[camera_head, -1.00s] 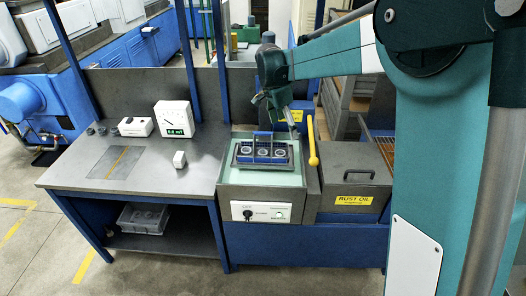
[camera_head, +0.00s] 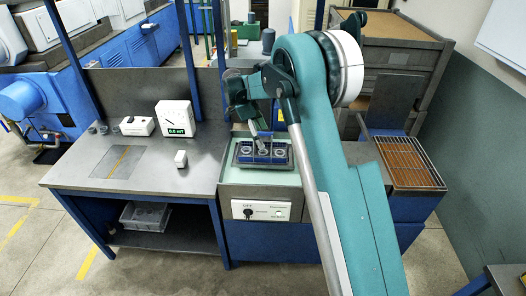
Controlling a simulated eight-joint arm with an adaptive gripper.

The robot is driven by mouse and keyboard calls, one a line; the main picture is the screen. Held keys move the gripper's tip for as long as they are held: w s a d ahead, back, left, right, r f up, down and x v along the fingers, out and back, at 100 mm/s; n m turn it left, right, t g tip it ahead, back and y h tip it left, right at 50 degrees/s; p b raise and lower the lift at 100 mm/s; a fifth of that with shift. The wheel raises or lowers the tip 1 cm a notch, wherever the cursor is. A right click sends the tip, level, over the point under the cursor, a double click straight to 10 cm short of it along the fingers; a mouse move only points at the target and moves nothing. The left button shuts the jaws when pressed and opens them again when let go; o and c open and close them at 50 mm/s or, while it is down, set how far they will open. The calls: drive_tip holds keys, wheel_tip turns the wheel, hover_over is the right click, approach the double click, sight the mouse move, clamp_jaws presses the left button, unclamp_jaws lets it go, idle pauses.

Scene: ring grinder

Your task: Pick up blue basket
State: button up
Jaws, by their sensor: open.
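The blue basket (camera_head: 248,159) sits on the pale green top of the grey machine (camera_head: 228,192), with several metal rings inside and a handle frame over it. My gripper (camera_head: 263,143) is above the basket, pointing down close to its handle. The fingers are open. The fingers partly cover the basket's middle and handle, and I cannot tell whether they touch the handle.
A grey workbench (camera_head: 85,176) to the left carries a gauge (camera_head: 175,118), a white box (camera_head: 136,126) and a small white block (camera_head: 181,159). A wire rack tray (camera_head: 408,163) lies to the right. A grey crate (camera_head: 146,215) is under the bench.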

sight(264, 151)
drive_tip(key=shift+w+a+f+m, duration=0.25)
drive_tip(key=shift+a+f, duration=0.2)
drive_tip(key=shift+f, duration=0.25)
drive_tip(key=shift+w+a+f+m, duration=0.15)
drive_tip(key=shift+w+a+f, duration=0.1)
drive_tip(key=shift+a+f, duration=0.3)
drive_tip(key=shift+d+f, duration=0.15)
drive_tip(key=shift+x, duration=1.25)
drive_tip(key=shift+p+x, duration=0.3)
drive_tip(key=shift+x, duration=2.3)
drive_tip(key=c, duration=0.7)
drive_tip(key=shift+c, duration=0.4)
